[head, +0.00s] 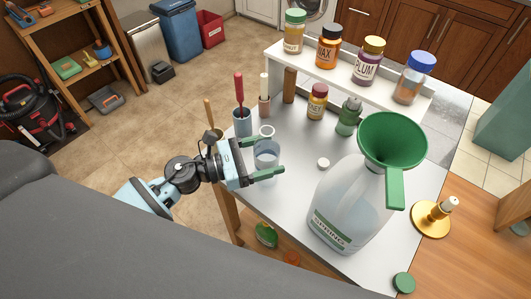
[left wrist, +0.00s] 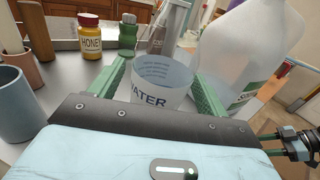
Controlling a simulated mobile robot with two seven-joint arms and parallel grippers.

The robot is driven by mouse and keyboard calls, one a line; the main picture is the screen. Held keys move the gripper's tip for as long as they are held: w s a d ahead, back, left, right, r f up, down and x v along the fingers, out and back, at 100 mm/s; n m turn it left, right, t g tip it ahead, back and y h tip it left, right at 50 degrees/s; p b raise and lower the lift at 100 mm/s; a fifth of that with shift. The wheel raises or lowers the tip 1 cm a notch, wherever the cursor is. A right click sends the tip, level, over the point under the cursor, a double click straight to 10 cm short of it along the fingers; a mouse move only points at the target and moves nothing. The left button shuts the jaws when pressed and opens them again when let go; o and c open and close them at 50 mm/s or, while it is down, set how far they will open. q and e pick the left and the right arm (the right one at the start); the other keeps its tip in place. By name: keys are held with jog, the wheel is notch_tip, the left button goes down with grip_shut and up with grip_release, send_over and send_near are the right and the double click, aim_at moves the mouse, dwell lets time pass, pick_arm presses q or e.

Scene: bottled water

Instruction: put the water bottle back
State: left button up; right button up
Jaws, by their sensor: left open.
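The clear water bottle (head: 267,158) stands upright on the white table (head: 290,215). In the left wrist view its lower part (left wrist: 160,83) reads "WATER". My left gripper (head: 262,157) is open, with one green finger on each side of the bottle; its fingers also show in the left wrist view (left wrist: 163,95). I cannot tell whether they touch the bottle. My right gripper (left wrist: 288,138) seems to show partly at the right edge of the left wrist view; its jaws are unclear.
A large jug (head: 345,205) with a green funnel (head: 392,140) stands close to the right. A white shelf (head: 345,80) with several jars is behind. A honey jar (head: 317,102), a green bottle (head: 348,117) and a blue cup (head: 242,123) stand nearby. A white cap (head: 323,162) lies on the table.

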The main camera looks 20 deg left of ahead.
pick_arm(q)
jog(key=shift+r, duration=0.15)
jog(key=b+v, duration=0.3)
jog(key=v, duration=0.9)
pick_arm(e)
jog(key=shift+s+a+f+g, duration=0.1)
jog(key=shift+s+f, duration=0.15)
jog(key=shift+f, duration=0.35)
jog(key=shift+s+f+g, duration=0.1)
jog(key=shift+s+f, duration=0.2)
jog(key=shift+f, duration=0.25)
jog(key=shift+s+a+f+g, duration=0.1)
jog(key=shift+s+f, duration=0.15)
jog(key=shift+f, duration=0.35)
